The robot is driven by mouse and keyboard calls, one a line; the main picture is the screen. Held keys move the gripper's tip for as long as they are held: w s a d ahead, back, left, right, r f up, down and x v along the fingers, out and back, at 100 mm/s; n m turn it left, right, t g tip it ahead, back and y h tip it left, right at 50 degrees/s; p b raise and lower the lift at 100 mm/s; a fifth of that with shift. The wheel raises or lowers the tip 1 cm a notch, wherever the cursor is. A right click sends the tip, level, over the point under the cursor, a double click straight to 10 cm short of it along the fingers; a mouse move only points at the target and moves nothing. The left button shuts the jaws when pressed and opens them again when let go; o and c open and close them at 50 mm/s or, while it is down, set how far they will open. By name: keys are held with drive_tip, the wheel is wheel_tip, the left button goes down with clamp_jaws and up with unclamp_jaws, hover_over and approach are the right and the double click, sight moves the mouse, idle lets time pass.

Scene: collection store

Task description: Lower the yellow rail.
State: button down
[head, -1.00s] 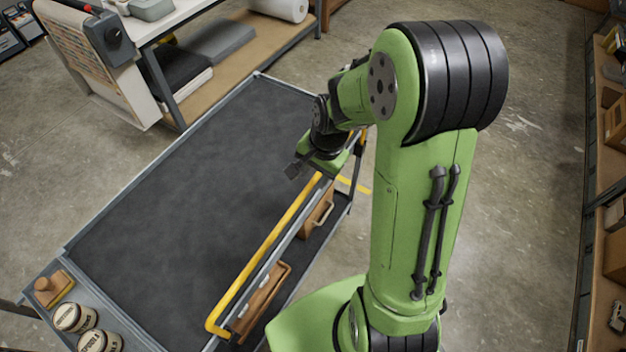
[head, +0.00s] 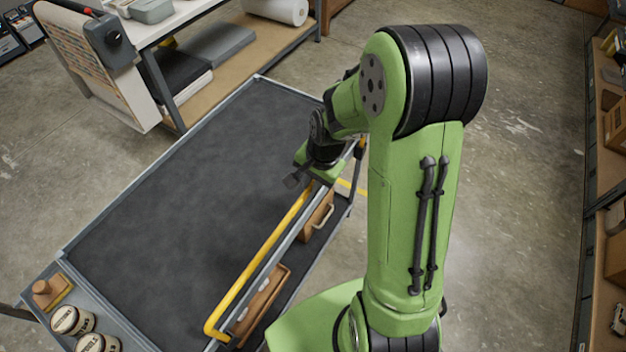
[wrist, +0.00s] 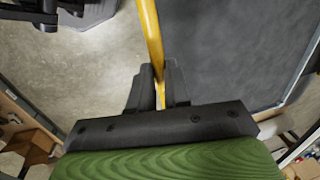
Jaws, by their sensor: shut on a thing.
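The yellow rail (head: 262,256) runs along the right long side of a dark-topped cart (head: 190,190), standing beside and slightly above its edge in the head view. My gripper (head: 292,181) is at the far part of the rail, and my arm hides the rail's far end in part. In the wrist view the yellow rail (wrist: 151,38) passes down between the two dark fingers of my gripper (wrist: 158,88), which are closed around it. The dark cart top lies to the right of the rail in that view.
Wooden boxes (head: 262,300) sit on the cart's lower shelf. Round tins (head: 72,320) and a wooden block stand on the cart's near-left ledge. A workbench (head: 230,85) stands beyond the cart, shelving (head: 606,200) at far right. Floor right of my arm is clear.

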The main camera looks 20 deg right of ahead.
wheel_tip(320, 180, down, 14)
drive_tip(key=b, duration=1.2)
drive_tip(key=shift+s+f, duration=0.2)
drive_tip(key=c, duration=1.1)
unclamp_jaws()
drive_tip(key=shift+w, duration=0.15)
drive_tip(key=shift+r, duration=0.1)
wheel_tip(320, 180, up, 15)
drive_tip(key=s+d+p, duration=0.1)
drive_tip(key=s+p, duration=0.1)
drive_tip(key=p, duration=0.2)
drive_tip(key=shift+s+d+r+p, duration=0.15)
drive_tip(key=shift+s+d+p, duration=0.1)
drive_tip(key=shift+d+p, duration=0.15)
